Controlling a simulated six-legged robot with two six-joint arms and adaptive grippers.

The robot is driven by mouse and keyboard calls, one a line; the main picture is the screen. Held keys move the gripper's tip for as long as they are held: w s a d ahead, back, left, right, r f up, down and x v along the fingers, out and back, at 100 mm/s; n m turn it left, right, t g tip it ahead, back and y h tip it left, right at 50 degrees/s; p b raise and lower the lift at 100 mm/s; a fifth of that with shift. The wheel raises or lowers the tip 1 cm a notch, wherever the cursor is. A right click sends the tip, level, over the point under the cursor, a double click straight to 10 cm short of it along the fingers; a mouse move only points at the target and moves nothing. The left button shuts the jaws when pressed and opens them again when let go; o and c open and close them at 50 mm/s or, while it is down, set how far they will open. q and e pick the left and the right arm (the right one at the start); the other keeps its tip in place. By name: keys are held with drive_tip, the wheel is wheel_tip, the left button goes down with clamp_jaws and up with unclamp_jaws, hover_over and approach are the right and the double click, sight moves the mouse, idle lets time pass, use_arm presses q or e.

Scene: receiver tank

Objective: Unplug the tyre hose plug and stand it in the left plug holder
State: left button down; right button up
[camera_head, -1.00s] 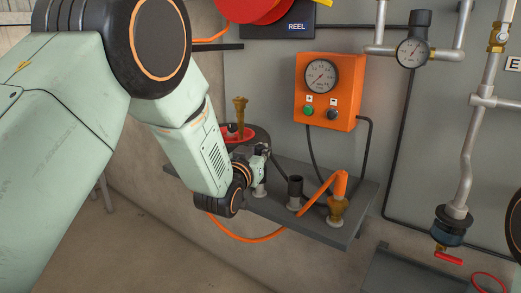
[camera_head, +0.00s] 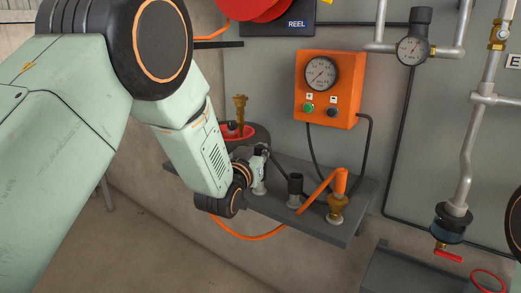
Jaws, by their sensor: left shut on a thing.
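My left gripper (camera_head: 261,158) is at the left part of a grey shelf (camera_head: 325,234), just above a pale round base (camera_head: 260,187). It is shut on a small dark fitting, which the fingers mostly hide; I cannot tell which plug it is. A black cup-like holder (camera_head: 295,185) stands on the shelf to its right. Further right, a brass fitting (camera_head: 337,206) with an orange sleeve (camera_head: 341,181) stands upright. An orange hose (camera_head: 318,193) runs from the sleeve, and an orange loop hangs below the shelf. My right gripper is not in view.
An orange gauge box (camera_head: 328,112) hangs on the wall above the shelf, with dark cables below it. A brass piece (camera_head: 240,105) rises by a red-rimmed dark disc behind my wrist. Pipes and a red-handled valve (camera_head: 448,256) are at the right.

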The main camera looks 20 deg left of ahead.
use_arm(q)
drive_tip(key=shift+f, duration=0.4)
idle(0.3)
drive_tip(key=c, duration=1.1)
unclamp_jaws()
drive_tip(key=shift+s+a, duration=0.1)
drive_tip(key=shift+s, duration=1.2)
drive_tip(key=s+p, duration=0.1)
drive_tip(key=s, duration=0.4)
drive_tip(key=shift+s+a, duration=0.2)
